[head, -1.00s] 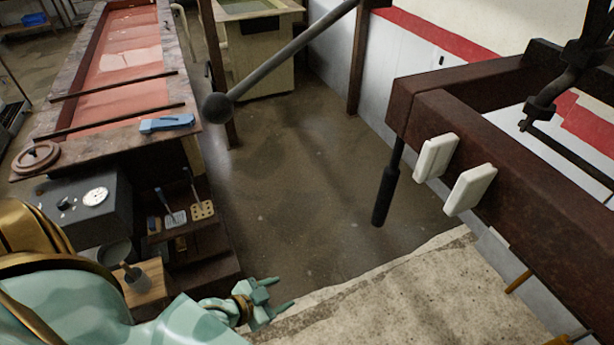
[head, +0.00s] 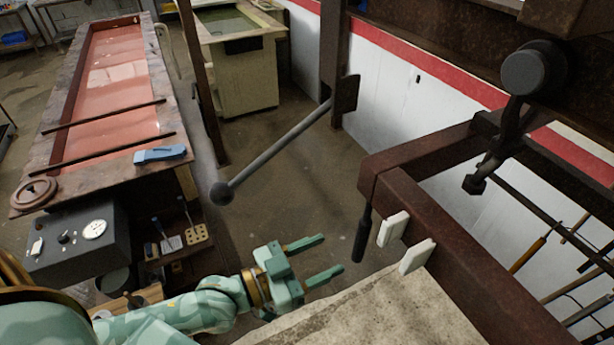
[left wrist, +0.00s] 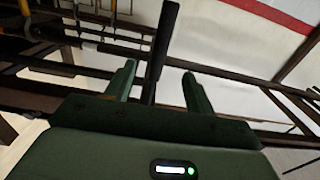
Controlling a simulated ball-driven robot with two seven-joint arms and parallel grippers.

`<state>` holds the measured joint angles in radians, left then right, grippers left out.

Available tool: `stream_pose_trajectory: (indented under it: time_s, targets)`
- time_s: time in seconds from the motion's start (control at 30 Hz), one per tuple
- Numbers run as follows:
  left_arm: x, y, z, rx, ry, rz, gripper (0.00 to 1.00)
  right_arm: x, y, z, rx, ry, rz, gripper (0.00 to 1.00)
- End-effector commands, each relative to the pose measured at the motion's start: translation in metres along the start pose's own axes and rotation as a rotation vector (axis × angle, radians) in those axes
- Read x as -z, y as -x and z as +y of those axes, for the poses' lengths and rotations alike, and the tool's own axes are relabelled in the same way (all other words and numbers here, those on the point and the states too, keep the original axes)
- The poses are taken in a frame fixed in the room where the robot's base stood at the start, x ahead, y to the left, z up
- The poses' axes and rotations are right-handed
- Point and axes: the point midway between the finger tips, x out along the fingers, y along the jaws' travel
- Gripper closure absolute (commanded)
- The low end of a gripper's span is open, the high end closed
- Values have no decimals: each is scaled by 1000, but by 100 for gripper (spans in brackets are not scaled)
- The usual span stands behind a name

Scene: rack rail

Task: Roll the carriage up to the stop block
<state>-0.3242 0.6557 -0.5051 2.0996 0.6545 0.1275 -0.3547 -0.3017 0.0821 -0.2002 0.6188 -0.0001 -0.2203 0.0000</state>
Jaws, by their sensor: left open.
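My left gripper (head: 332,253) is open and empty, reaching in from the lower left with its fingers pointing right. A black handle (head: 362,235) hangs below the near corner of a rusty beam frame (head: 450,262), just right of the fingertips and apart from them in the head view. In the left wrist view, the open gripper (left wrist: 158,68) has a dark bar (left wrist: 165,30) standing between and beyond its fingers; it looks like that handle. I cannot tell for sure which parts are the carriage and the stop block. My right gripper is out of view.
Two white pads (head: 393,228) sit on the frame's left side. A grey lever with a ball end (head: 221,193) slants over the floor. A long bench with a red top (head: 110,70) stands left, a blue tool (head: 160,154) on it. Dark machine parts (head: 535,68) hang upper right.

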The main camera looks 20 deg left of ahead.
Motion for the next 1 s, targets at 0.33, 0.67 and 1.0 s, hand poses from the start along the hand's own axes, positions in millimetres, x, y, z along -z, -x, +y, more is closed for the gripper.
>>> stream_pose_trajectory:
  time_s: [0.33,0.67,1.0]
  targets:
    - [0,-57,0,1,1,3,45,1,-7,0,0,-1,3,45]
    - [0,-69,0,0,-1,-1,45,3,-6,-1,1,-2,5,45]
    - [1,-89,0,-1,-1,0,45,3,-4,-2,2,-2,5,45]
